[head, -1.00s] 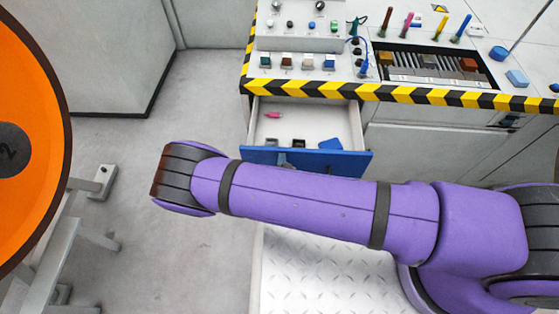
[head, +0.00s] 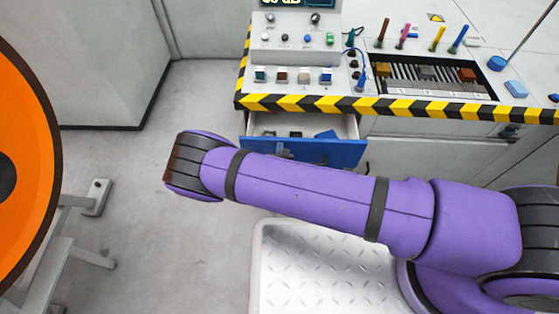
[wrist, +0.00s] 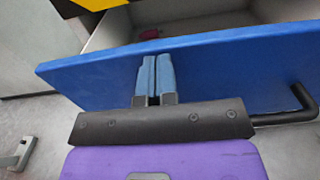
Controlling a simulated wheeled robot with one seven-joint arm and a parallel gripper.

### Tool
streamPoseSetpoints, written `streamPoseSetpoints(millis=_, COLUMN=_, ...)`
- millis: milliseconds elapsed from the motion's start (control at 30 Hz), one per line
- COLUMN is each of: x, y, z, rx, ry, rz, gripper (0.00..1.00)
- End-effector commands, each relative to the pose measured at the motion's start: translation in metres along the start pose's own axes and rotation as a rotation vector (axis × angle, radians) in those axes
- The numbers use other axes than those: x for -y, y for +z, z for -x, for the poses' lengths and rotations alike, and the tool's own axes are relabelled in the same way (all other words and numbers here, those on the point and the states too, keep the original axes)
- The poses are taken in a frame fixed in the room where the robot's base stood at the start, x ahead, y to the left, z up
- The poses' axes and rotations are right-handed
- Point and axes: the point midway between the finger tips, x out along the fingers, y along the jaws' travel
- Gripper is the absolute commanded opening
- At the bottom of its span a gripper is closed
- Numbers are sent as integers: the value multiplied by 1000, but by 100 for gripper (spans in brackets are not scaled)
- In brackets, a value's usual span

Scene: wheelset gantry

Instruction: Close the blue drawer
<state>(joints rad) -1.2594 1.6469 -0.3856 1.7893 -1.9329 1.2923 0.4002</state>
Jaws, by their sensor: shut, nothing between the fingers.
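The blue drawer (head: 338,152) is partly open below the striped edge of the workbench. Its blue front also fills much of the wrist view (wrist: 225,68), with a black handle (wrist: 290,112) at the right. My gripper (wrist: 155,60) is shut and empty, with its blue fingertips at the drawer front; they appear to touch it. In the head view my purple arm crosses in front of the drawer and mostly hides the gripper. Small items, one of them blue, lie inside the drawer, and a pink item (wrist: 150,33) shows in the wrist view.
The workbench has a yellow-black striped edge (head: 420,109), a control panel with knobs (head: 295,50) and a slotted tray (head: 430,78) with coloured sticks behind it. A large orange wheel (head: 30,190) stands at the left. A metal tread plate (head: 320,265) lies below my arm.

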Motion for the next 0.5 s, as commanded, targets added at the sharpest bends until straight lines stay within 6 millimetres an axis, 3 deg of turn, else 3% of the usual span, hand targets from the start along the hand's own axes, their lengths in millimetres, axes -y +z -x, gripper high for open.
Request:
streamPoseSetpoints(millis=200, x=1, y=0, z=-58, rx=1, ry=-2, rz=-1, gripper=0)
streamPoseSetpoints(millis=500, x=1, y=0, z=-109, rx=0, ry=-1, rz=0, gripper=0)
